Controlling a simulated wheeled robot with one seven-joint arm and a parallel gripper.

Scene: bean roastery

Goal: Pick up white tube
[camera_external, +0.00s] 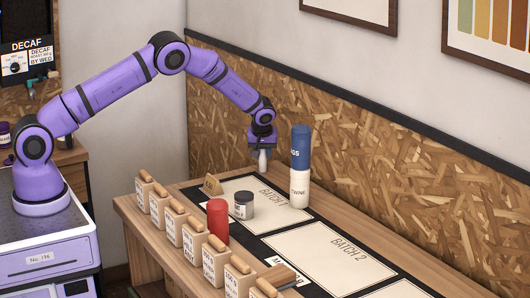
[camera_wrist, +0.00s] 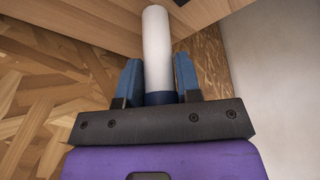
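A slim white tube (camera_wrist: 156,45) with a dark blue end sits between the two blue fingers of my gripper (camera_wrist: 158,80) in the wrist view. The fingers are closed in on its sides, and the blue end is towards the palm. In the external view, the tube (camera_external: 262,161) hangs upright below my gripper (camera_external: 263,148), above the back left of the bench. It appears clear of the bench top.
A tall blue-and-white cylinder (camera_external: 300,165) stands just right of my gripper. A dark jar (camera_external: 243,206), a red cylinder (camera_external: 217,220) and a row of wooden-topped boxes (camera_external: 192,240) stand in front. The Batch 2 mat (camera_external: 325,260) is bare.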

